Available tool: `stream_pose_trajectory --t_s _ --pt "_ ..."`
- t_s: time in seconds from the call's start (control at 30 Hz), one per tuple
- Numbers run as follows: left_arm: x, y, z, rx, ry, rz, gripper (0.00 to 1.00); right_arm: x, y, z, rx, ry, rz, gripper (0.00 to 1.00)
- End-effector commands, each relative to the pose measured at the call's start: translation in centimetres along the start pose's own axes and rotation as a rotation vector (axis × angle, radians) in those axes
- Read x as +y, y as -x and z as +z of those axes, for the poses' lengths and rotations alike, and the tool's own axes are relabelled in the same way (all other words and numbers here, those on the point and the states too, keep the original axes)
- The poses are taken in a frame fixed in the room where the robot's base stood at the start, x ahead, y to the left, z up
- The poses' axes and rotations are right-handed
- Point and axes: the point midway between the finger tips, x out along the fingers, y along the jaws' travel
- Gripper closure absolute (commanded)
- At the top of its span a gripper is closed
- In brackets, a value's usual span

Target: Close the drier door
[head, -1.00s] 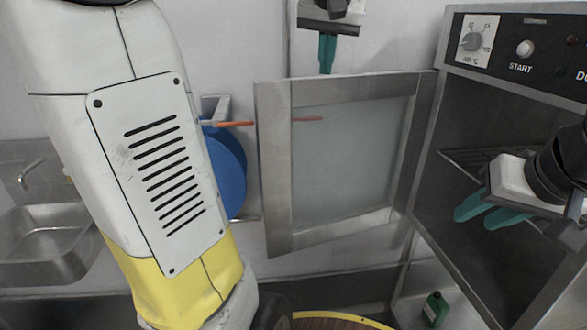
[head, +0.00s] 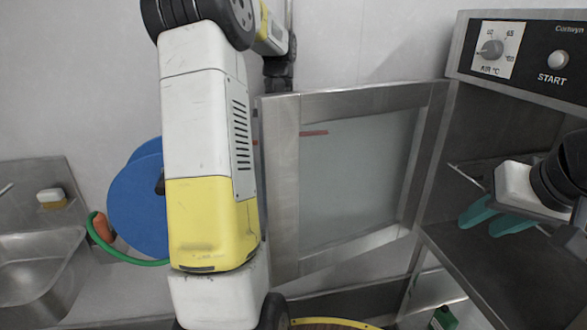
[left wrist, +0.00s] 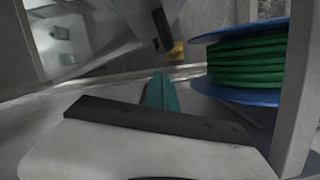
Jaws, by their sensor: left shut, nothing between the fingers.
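The drier door (head: 282,190), a metal frame around a frosted pane, stands wide open to the left of the drier (head: 500,115) in the head view. Its right edge meets the drier's front. My left arm reaches down past the door's left side, and its wrist shows at the door's top left corner. The left gripper is hidden in the head view. In the left wrist view its teal fingers (left wrist: 162,92) are together and empty. My right gripper (head: 494,218) is in front of the drier's opening, its teal fingers apart with nothing between them.
A blue reel (head: 140,215) with green hose is on the left, partly behind my left arm; it also shows close to the left gripper in the left wrist view (left wrist: 248,62). A sink (head: 35,260) is at far left. A green bottle (head: 446,318) stands below the drier.

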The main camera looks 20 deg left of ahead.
Motion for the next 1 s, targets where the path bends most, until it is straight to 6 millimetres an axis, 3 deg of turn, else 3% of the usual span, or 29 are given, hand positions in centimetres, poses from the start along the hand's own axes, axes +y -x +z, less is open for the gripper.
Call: stream_pose_trajectory --t_s 0.53,0.7,1.0 --pt "0.0 -8.6 0.2 -0.009 -0.002 0.006 1.0 0.0 0.0 0.0 0.0 0.0 0.0 0.64" --pt "0.1 -9.8 0.2 -0.007 -0.001 0.006 1.0 0.0 0.0 0.0 0.0 0.0 0.0 0.64" --pt "0.1 -9.9 0.2 -0.006 -0.002 0.005 1.0 0.0 0.0 0.0 0.0 0.0 0.0 0.64"
